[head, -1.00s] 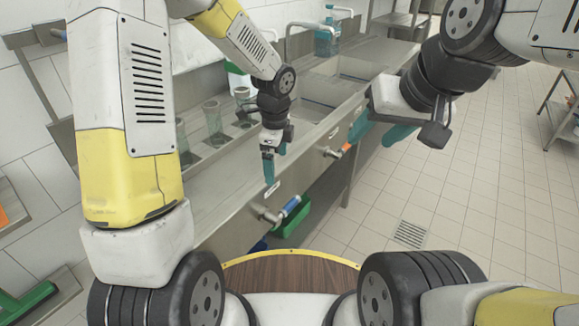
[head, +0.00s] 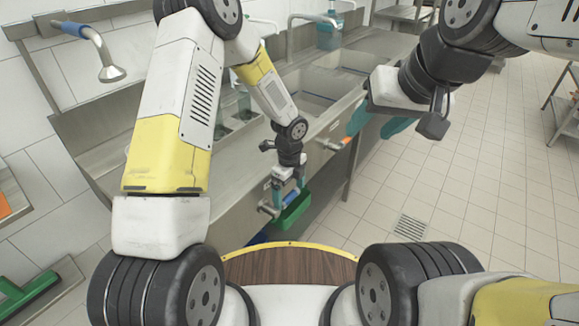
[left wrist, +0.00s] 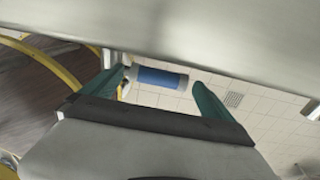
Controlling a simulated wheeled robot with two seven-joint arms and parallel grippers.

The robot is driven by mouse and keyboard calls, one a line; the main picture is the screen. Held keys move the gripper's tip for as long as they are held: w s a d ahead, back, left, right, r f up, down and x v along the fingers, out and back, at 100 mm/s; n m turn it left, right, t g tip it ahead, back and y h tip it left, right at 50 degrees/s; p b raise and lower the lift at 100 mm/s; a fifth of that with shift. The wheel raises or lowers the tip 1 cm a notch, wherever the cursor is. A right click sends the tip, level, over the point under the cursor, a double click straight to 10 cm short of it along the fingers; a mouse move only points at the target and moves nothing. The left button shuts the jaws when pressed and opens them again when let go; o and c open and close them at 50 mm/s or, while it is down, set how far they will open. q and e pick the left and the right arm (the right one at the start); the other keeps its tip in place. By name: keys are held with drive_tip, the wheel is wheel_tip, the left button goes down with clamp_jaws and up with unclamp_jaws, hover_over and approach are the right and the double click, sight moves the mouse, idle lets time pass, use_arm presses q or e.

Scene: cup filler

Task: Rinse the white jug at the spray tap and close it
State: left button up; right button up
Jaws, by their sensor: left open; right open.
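The spray tap (head: 108,68) hangs on the wall at the upper left, with a blue sleeve on its pipe. I cannot make out the white jug now; my left arm covers part of the counter. A blue-handled valve (head: 290,197) sticks out from the sink unit's front. My left gripper (head: 286,190) is open at this valve. In the left wrist view the blue handle (left wrist: 160,77) shows between its teal fingertips, not gripped. My right gripper (head: 378,122) is open and empty, in front of the counter's right part.
Glasses partly show behind my left arm. A blue bottle (head: 328,36) stands at the back.

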use_arm(q)
drive_tip(key=shift+f, duration=0.15)
drive_tip(key=c, duration=1.6)
drive_tip(key=shift+o, duration=0.2)
drive_tip(key=shift+w+d+f+g+y, duration=0.1)
drive_tip(key=shift+w+f+g+y, duration=0.05)
drive_tip(key=shift+f+g+y, duration=0.85)
drive_tip(key=shift+f+g, duration=0.15)
drive_tip(key=shift+g, duration=0.25)
drive_tip(key=shift+f, duration=0.1)
